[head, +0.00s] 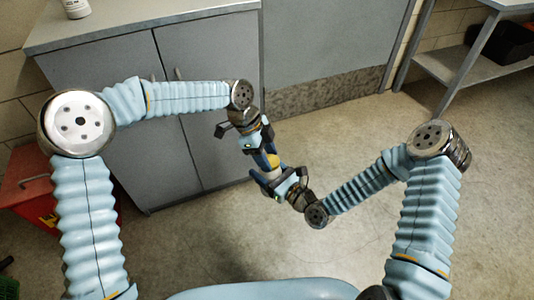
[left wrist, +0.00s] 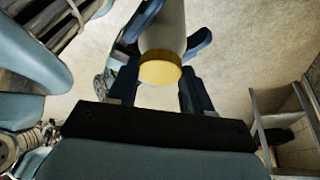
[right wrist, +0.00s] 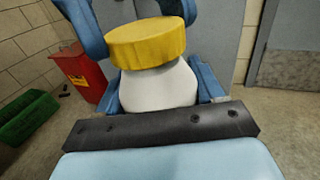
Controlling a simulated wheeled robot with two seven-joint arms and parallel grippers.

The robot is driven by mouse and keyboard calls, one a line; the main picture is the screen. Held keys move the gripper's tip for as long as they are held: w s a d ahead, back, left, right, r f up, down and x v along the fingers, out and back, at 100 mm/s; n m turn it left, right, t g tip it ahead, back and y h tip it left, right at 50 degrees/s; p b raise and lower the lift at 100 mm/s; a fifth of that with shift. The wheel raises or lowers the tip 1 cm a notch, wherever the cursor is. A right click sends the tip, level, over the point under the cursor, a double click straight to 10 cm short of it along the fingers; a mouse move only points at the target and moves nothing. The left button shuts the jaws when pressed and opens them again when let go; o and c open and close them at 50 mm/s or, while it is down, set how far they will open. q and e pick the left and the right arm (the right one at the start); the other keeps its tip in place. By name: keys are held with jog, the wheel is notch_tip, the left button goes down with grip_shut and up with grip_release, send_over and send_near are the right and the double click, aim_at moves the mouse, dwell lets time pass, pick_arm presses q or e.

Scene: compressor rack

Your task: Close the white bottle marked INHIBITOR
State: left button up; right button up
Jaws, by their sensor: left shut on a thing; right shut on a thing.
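A white bottle (right wrist: 158,86) with a yellow cap (right wrist: 150,42) is held between my two grippers in mid-air. My right gripper (head: 275,179) is shut on the white body, with a finger on each side in the right wrist view. My left gripper (head: 264,150) comes from the opposite side and is shut on the yellow cap, which also shows in the left wrist view (left wrist: 160,70). The cap sits at the bottle's neck, in line with it. I cannot tell how tightly it is seated. No label shows on the held bottle.
A grey cabinet (head: 150,75) stands at the back left, with another white bottle (head: 77,8) on its counter; its label is too small to read. A red bin (head: 30,190) is at the left. A metal shelf (head: 450,65) stands at the right. The floor below is clear.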

pick_arm(q)
jog(key=m, duration=0.2)
jog(key=m+g+y, duration=0.1)
jog(key=m, duration=0.1)
jog(key=m+g, duration=0.1)
jog(key=m, duration=0.1)
jog(key=shift+w+d+f, duration=0.1)
jog(key=shift+w+d, duration=0.2)
jog(key=shift+d, duration=0.05)
jog(key=m+y, duration=0.1)
jog(key=m, duration=0.2)
jog(key=shift+d+g, duration=0.2)
jog(key=shift+g, duration=0.1)
jog(key=m+y, duration=0.1)
jog(key=m, duration=0.1)
jog(key=m+y, duration=0.1)
jog(key=m, duration=0.1)
jog(key=m+y, duration=0.1)
jog(key=m, duration=0.2)
jog(key=shift+d, duration=0.25)
jog(key=m+y, duration=0.1)
jog(key=m, duration=0.2)
jog(key=m+t+y, duration=0.1)
jog(key=m, duration=0.2)
jog(key=shift+s+d+m, duration=0.1)
jog(key=shift+m, duration=0.3)
jog(key=o, duration=1)
